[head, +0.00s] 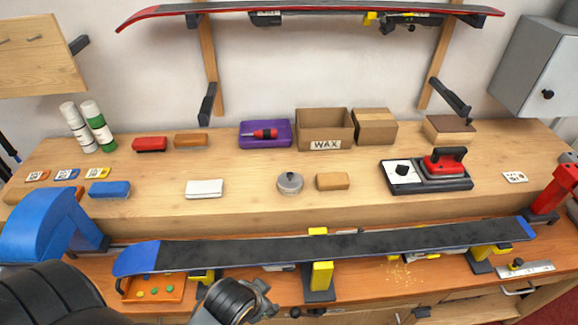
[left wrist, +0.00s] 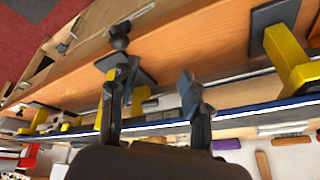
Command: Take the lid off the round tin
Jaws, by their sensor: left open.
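The round tin (head: 290,186) is small and grey and stands on the upper bench. Its lid (head: 290,178) has a dark knob and sits on top of it. My left gripper (head: 265,300) is low at the front of the head view, below the ski and well apart from the tin. In the left wrist view its two fingers (left wrist: 154,85) are spread with nothing between them. I cannot make out the tin in that view. My right gripper is not in view.
A ski (head: 330,248) lies across yellow clamps between my left gripper and the upper bench. A white block (head: 204,188) is left of the tin and a tan block (head: 333,181) close on its right. A wax box (head: 325,128) stands behind.

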